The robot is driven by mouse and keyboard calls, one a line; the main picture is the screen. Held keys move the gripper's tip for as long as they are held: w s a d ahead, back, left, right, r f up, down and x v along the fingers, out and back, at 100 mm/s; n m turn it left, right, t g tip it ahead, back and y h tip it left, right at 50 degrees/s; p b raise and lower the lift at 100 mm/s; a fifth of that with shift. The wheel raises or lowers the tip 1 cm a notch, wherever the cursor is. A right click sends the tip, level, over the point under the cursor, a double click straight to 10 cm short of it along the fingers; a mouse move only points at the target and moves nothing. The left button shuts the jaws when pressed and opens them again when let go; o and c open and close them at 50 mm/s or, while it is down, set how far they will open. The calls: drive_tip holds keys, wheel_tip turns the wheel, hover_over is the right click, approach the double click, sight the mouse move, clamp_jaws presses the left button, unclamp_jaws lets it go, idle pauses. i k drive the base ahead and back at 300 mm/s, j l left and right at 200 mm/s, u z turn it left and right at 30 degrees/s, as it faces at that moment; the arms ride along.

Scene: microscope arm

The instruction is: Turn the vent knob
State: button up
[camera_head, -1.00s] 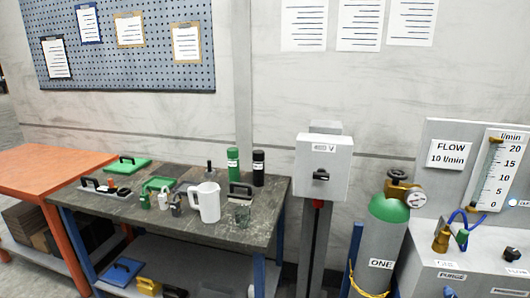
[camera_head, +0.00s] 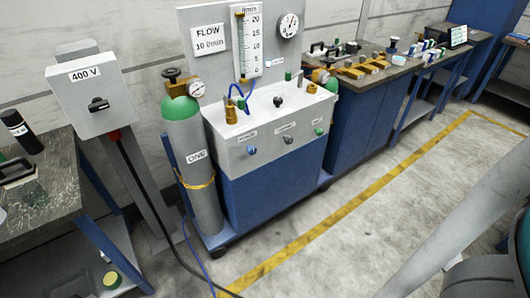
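A white control box (camera_head: 270,120) sits on a blue cabinet (camera_head: 275,190). Its sloped front has a blue knob (camera_head: 251,150) at left, a grey knob (camera_head: 288,140) in the middle and a green knob (camera_head: 319,131) at right. Each has a small label above it. The labels are too small to read surely, so I cannot tell which knob is the vent knob. A black knob (camera_head: 278,101) stands on the top face. A grey link of my arm shows at the lower right. My gripper is not in view.
A gas cylinder (camera_head: 190,150) marked ONE stands left of the cabinet, with a cable and hose on the floor. A 400 V box (camera_head: 95,95) on a post is further left. A workbench (camera_head: 375,75) adjoins at right. The floor in front is clear.

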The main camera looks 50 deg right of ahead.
sight(319, 131)
drive_tip(key=z, duration=1.5)
